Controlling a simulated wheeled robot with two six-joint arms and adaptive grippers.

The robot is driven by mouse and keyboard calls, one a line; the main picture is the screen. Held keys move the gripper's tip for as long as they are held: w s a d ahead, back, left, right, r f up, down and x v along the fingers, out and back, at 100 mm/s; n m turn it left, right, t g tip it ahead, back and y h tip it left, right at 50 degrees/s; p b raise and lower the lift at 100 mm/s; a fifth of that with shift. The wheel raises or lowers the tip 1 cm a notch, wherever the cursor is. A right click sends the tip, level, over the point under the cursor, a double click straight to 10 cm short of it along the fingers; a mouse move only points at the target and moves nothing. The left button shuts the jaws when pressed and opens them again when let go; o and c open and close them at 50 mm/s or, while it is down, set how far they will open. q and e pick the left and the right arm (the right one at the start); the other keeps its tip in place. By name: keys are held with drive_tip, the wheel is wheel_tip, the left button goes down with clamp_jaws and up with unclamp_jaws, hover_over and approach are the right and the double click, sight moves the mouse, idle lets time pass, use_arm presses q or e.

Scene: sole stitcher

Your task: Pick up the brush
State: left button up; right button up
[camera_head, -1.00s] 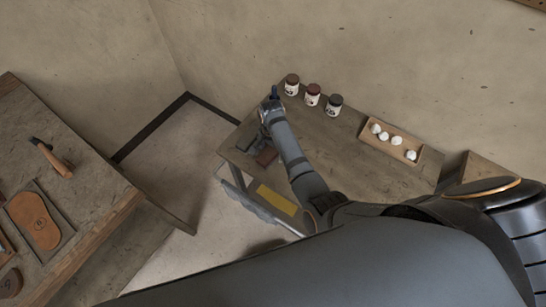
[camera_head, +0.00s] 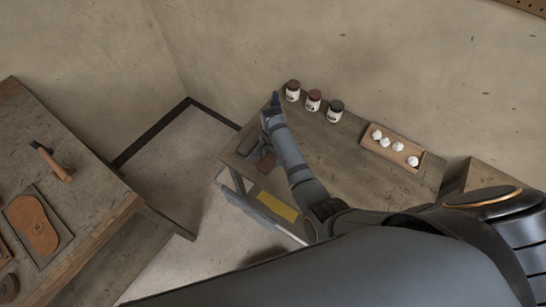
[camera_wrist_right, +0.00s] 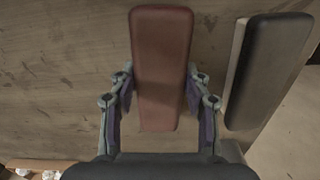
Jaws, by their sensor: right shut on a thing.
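In the right wrist view a reddish-brown block (camera_wrist_right: 161,65), shaped like a brush back, lies lengthwise between the two fingers of my right gripper (camera_wrist_right: 160,98). The gripper is shut on its sides. No bristles show, as I see only its upper face. A dark block with a pale side (camera_wrist_right: 267,70) lies apart to the right of it. My left gripper is not in view.
Three lidded jars (camera_head: 313,101) stand along the rear table's back edge. A wooden tray (camera_head: 376,150) with several white balls is farther right. A yellow panel (camera_head: 276,206) is near the front. A separate bench (camera_head: 95,215) at left holds a handled tool (camera_head: 55,162) and a sole (camera_head: 34,224).

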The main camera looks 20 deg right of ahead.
sight(273, 158)
drive_tip(key=r+p, duration=0.1)
drive_tip(key=p, duration=0.1)
drive_tip(key=r+p, duration=0.4)
drive_tip(key=shift+s, duration=0.25)
drive_tip(key=s+d+r+p, duration=0.3)
drive_tip(key=s+r+p, duration=0.5)
drive_tip(key=s, duration=0.5)
drive_tip(key=shift+p, duration=0.3)
